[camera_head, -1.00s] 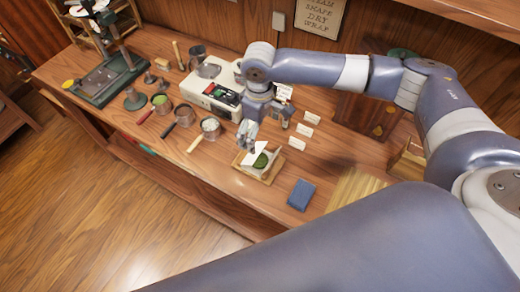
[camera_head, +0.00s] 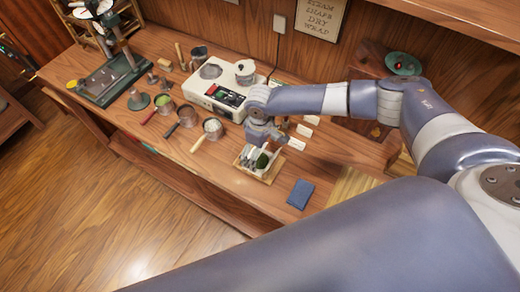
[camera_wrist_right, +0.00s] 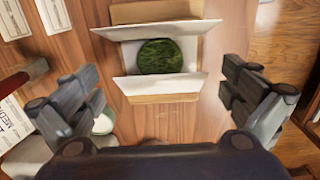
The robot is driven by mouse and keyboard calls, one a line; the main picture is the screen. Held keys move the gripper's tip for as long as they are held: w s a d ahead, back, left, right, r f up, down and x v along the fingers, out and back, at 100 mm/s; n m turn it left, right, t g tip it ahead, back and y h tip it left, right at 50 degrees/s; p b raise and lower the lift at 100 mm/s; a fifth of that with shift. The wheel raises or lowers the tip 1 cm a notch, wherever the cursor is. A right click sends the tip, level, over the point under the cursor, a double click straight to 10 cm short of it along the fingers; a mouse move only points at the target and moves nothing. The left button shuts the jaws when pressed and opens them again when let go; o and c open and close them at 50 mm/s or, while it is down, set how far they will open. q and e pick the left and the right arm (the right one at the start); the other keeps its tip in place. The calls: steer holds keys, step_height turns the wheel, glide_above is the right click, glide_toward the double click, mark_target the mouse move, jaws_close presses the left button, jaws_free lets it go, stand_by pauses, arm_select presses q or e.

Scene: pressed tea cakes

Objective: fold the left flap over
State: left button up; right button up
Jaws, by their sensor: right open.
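A round dark green tea cake (camera_wrist_right: 160,56) lies on white paper in a shallow wooden tray (camera_wrist_right: 165,98). It also shows in the head view (camera_head: 262,161). The left flap (camera_wrist_right: 160,85) stands raised along the lower side of the cake in the right wrist view. The opposite flap (camera_wrist_right: 155,30) is raised along the upper side. My right gripper (camera_head: 264,146) is open above the tray. In the wrist view its empty fingers (camera_wrist_right: 163,90) are spread to either side of the left flap, apart from it. My left gripper is not in view.
A blue folded cloth (camera_head: 300,194) lies right of the tray. White label cards (camera_head: 296,143) stand behind it. Bare tabletop lies in front of the tray.

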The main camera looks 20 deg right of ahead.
steer(key=shift+s+r, duration=0.1)
steer(key=shift+s, duration=0.05)
steer(key=c, duration=2.1)
jaws_close()
steer(key=shift+s+d+f+t+y, duration=0.2)
steer(key=shift+f+t+y, duration=0.1)
steer(key=shift+t, duration=0.1)
steer(key=shift+s+f+t+y, duration=0.1)
steer(key=shift+f+t+y, duration=0.1)
steer(key=shift+t+y, duration=0.25)
steer(key=shift+d+t, duration=0.1)
steer(key=shift+t, duration=0.25)
